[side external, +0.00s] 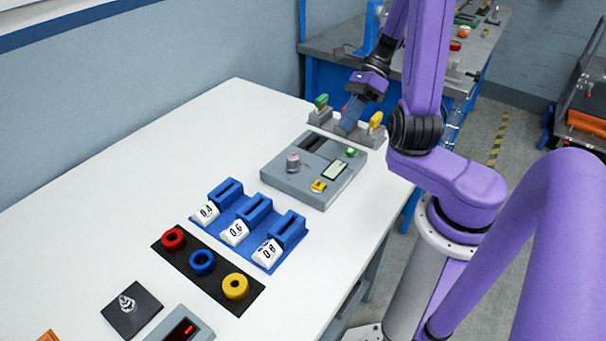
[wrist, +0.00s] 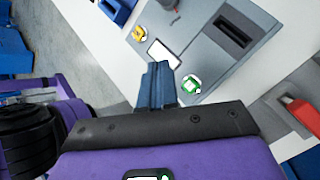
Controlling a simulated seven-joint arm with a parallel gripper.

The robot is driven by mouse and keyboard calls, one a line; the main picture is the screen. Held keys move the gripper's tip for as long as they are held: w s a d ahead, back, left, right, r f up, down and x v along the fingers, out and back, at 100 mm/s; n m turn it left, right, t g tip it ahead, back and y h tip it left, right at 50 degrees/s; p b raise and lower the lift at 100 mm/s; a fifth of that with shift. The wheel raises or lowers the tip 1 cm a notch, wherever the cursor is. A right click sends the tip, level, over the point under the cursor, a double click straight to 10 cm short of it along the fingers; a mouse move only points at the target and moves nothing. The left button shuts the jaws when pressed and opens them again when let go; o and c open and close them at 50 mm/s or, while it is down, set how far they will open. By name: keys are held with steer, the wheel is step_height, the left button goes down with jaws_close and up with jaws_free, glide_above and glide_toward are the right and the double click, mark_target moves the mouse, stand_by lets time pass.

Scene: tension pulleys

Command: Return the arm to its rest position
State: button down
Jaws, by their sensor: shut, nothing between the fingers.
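My gripper (side external: 350,124) is at the far end of the white table in the side view, above the back edge of a grey device. Its blue fingers also show in the wrist view (wrist: 158,75). They are shut together and hold nothing. The grey device (side external: 281,179) has a grey knob (side external: 293,161), a small screen, a green button (side external: 351,152) and a yellow button (side external: 318,186). In the wrist view the fingers overlap the device's edge between its screen (wrist: 164,53) and green button (wrist: 191,84). I cannot tell the fingers' height above it.
Behind the gripper stands a grey holder with a green piece (side external: 321,101) and a yellow piece (side external: 376,119). Blue blocks (side external: 255,208) carry tags 0.4, 0.6 and 0.8. A black strip (side external: 219,270) holds red, blue and yellow rings. The table's left side (side external: 110,180) is clear.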

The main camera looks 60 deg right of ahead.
steer(key=s+a+r+m+h, duration=0.1)
steer(key=s+a+m, duration=0.3)
steer(key=m, duration=0.6)
steer(key=s+a+r+m+h, duration=0.1)
steer(key=s+a+m+h, duration=0.3)
steer(key=m, duration=0.7)
steer(key=s+a+r+m+g+h, duration=0.1)
steer(key=s+a+m, duration=0.3)
steer(key=m, duration=0.7)
steer(key=shift+s+a+h, duration=0.4)
steer(key=shift+a+h, duration=0.4)
steer(key=shift+a, duration=0.2)
